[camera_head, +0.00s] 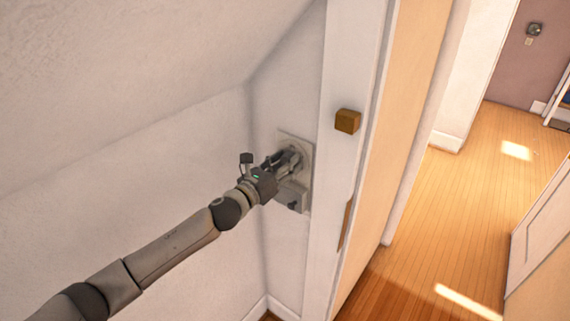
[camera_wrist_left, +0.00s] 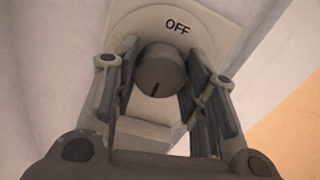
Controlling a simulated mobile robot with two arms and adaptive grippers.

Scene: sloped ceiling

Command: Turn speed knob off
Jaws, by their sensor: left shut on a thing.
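The speed knob (camera_wrist_left: 158,74) is a grey round knob on a pale plate (camera_wrist_left: 222,32) on the wall. The word OFF (camera_wrist_left: 177,28) is printed on the plate above it and a little to the right. A dark mark on the knob's face points down, away from OFF. My left gripper (camera_wrist_left: 163,70) is shut on the knob, with one finger on each side. In the head view, my left gripper (camera_head: 289,159) reaches the wall plate (camera_head: 307,146) from the lower left and hides most of the knob.
The sloped ceiling (camera_head: 130,60) hangs over the left. Open wooden floor (camera_head: 455,220) lies to the right.

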